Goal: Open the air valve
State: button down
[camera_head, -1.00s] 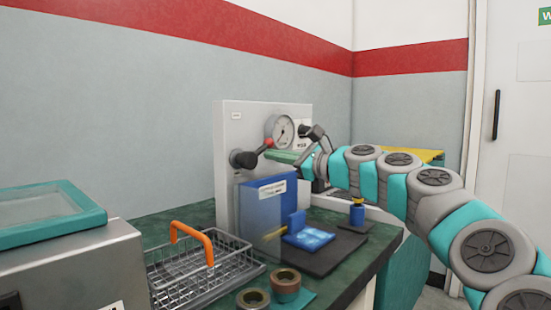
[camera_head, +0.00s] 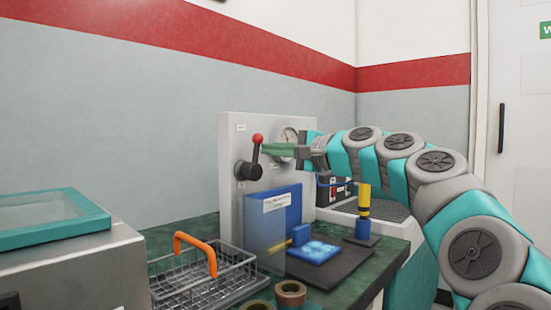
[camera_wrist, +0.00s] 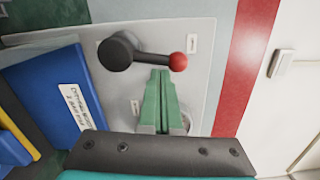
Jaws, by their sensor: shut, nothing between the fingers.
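The air valve is a black lever with a red ball knob (camera_head: 258,138) on a dark round hub (camera_head: 248,170), mounted on the pale panel (camera_head: 232,135). The lever stands roughly upright in the head view. In the wrist view the hub (camera_wrist: 117,52) and red knob (camera_wrist: 178,61) are both clear. My gripper (camera_head: 265,149) has long green fingers, shut with nothing between them. Their tips (camera_wrist: 160,72) lie right against or very near the lever, just below the knob; exact contact cannot be told.
A round gauge (camera_head: 290,137) sits behind my gripper. A wire basket (camera_head: 200,280) with an orange handle stands left.

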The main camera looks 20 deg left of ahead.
jog(key=shift+s+a+r+n+b, duration=0.2)
jog(key=shift+s+n+b, duration=0.25)
jog(key=shift+n, duration=0.55)
jog(key=shift+r, duration=0.1)
